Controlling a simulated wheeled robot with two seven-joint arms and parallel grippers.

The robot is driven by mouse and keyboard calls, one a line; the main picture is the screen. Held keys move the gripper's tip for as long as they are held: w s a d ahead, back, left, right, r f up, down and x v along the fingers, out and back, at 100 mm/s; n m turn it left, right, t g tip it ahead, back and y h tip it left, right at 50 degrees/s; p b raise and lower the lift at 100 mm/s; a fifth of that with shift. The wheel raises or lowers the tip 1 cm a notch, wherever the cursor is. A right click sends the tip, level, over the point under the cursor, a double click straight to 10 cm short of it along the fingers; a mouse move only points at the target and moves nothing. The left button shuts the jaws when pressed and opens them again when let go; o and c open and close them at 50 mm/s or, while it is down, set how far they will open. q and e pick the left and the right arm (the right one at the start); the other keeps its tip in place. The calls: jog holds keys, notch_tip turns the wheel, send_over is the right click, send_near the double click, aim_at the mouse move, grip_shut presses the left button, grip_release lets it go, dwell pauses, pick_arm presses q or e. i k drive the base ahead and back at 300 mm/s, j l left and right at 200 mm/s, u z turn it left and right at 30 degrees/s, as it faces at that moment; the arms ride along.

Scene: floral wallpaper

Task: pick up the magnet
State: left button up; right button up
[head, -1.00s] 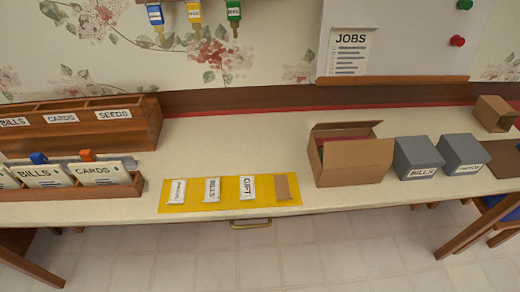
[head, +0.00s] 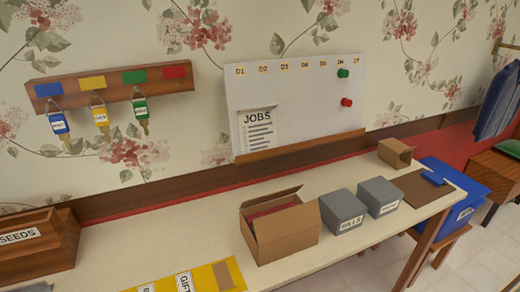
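Two magnets are on the white board (head: 265,90) on the wall: a green magnet (head: 343,73) near its right edge, and a red magnet (head: 347,102) just below it. A sheet headed JOBS (head: 257,131) is at the board's lower left, above its wooden ledge. Neither of my grippers shows in the head view.
The long table (head: 180,232) holds an open cardboard box (head: 285,235), two grey boxes (head: 342,211) and a small open carton (head: 395,153). A key rack (head: 110,87) hangs left of the board. A blue bin (head: 455,190) stands beyond the table's right end.

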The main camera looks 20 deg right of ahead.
aim_at(346, 102)
jog(key=z, duration=1.25)
